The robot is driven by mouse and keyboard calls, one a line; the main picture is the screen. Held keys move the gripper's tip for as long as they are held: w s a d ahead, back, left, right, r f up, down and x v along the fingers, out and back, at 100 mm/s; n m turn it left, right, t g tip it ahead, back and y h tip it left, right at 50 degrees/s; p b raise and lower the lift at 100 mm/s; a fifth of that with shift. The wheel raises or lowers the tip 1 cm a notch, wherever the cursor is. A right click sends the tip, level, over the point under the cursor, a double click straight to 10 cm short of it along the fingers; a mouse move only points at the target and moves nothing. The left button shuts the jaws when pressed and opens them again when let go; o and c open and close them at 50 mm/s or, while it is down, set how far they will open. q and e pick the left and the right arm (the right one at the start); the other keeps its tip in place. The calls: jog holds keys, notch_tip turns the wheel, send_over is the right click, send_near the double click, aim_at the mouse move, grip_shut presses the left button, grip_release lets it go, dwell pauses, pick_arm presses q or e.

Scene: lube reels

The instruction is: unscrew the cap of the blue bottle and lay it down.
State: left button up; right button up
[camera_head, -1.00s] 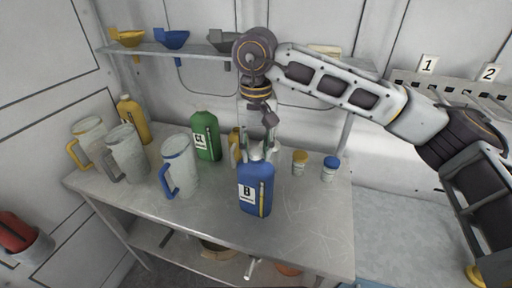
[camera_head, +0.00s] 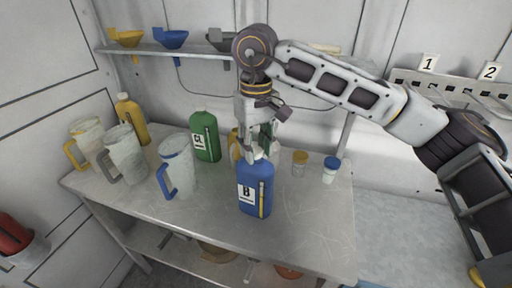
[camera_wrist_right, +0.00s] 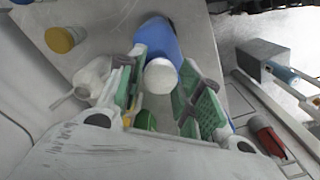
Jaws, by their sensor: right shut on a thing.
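The blue bottle (camera_head: 255,192), labelled B, stands upright on the metal table. Its pale cap (camera_head: 257,158) is at the top, mostly hidden by my fingers in the head view. My right gripper (camera_head: 260,149) points down over the bottle from above and is shut on the cap. In the right wrist view, the white cap (camera_wrist_right: 160,76) lies between the green-padded fingers, with the blue bottle (camera_wrist_right: 158,38) beyond it. I see no gap between cap and bottle. My left gripper is not in view.
A green bottle (camera_head: 206,140) and a blue-handled jug (camera_head: 179,168) stand to the left. The table (camera_head: 300,220) is clear at front right. A shelf (camera_head: 190,50) holds funnels.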

jog(key=shift+f, duration=0.3)
jog(key=shift+n, duration=0.6)
jog(key=shift+n+b, duration=0.5)
jog(key=shift+n, duration=1.5)
